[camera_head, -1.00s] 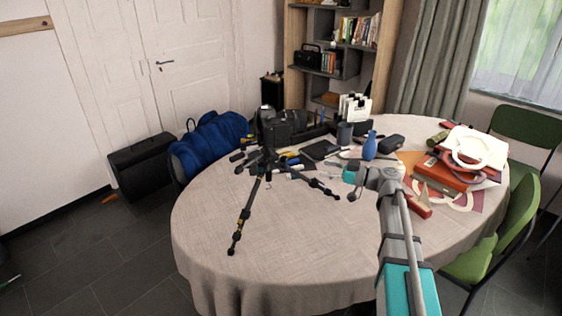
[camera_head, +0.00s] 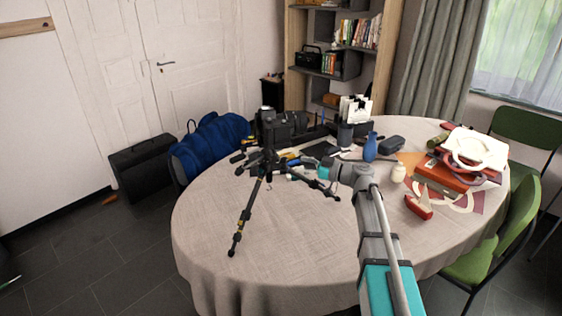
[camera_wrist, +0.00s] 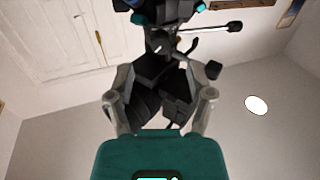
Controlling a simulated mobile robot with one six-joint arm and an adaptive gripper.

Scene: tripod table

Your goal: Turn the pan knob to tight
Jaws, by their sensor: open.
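A black tripod (camera_head: 247,208) stands with its legs spread on the tablecloth, with a dark camera (camera_head: 267,125) on top. Dark knobs and levers (camera_head: 240,158) stick out of the tripod head; I cannot tell which is the pan knob. My gripper (camera_wrist: 165,75) is open in the wrist view, with dark tripod parts (camera_wrist: 172,95) showing between and beyond its fingers. Contact cannot be told. A rod with a dark grip (camera_wrist: 222,29) reaches right above the fingers. In the head view my wrist is just right of the tripod head; the fingers are too small to make out.
The round table (camera_head: 300,245) is bare at the front. A blue vase (camera_head: 370,147), a white jar (camera_head: 398,173), a red object (camera_head: 418,207) and stacked red boxes (camera_head: 445,175) are on the right. A dark bag (camera_head: 290,123) and loose tools lie behind the tripod.

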